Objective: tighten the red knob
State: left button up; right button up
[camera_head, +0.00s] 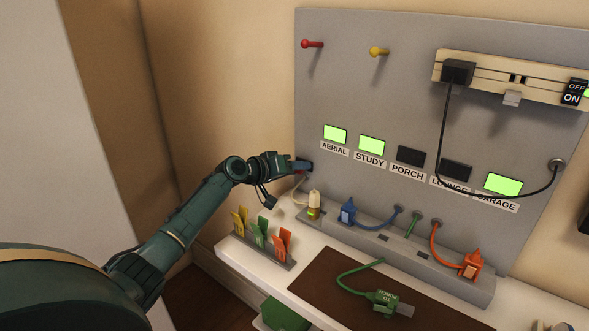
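A red round-headed peg or knob (308,44) sticks out of the grey panel (400,110) at its upper left. My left gripper (303,166) is at the panel's left edge, below and left of the lit AERIAL window (335,133), well below the red peg. A small reddish and bluish bit shows at its fingertips. The fingers are small and partly hidden, so I cannot tell what that bit is or whether they are closed on it. My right gripper is not in view.
A yellow peg (379,51) is right of the red one. A power strip (500,80) with a black plug is at upper right. A ledge below holds blue (348,213) and orange (470,264) plugs. A green plug (385,297) lies on a brown mat. Coloured tags (261,232) stand left.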

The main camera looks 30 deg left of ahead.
pick_arm(q)
jog(key=c, duration=0.7)
jog(key=shift+c, duration=0.2)
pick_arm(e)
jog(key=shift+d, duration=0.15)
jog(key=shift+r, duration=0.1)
pick_arm(q)
jog(key=m+y+p, duration=0.2)
jog(key=m, duration=0.1)
jog(key=m+y+p, duration=0.2)
jog(key=m+p, duration=0.1)
jog(key=m+y+p, duration=0.2)
jog(key=m, duration=0.1)
jog(key=shift+d+r, duration=0.1)
jog(key=shift+d, duration=0.25)
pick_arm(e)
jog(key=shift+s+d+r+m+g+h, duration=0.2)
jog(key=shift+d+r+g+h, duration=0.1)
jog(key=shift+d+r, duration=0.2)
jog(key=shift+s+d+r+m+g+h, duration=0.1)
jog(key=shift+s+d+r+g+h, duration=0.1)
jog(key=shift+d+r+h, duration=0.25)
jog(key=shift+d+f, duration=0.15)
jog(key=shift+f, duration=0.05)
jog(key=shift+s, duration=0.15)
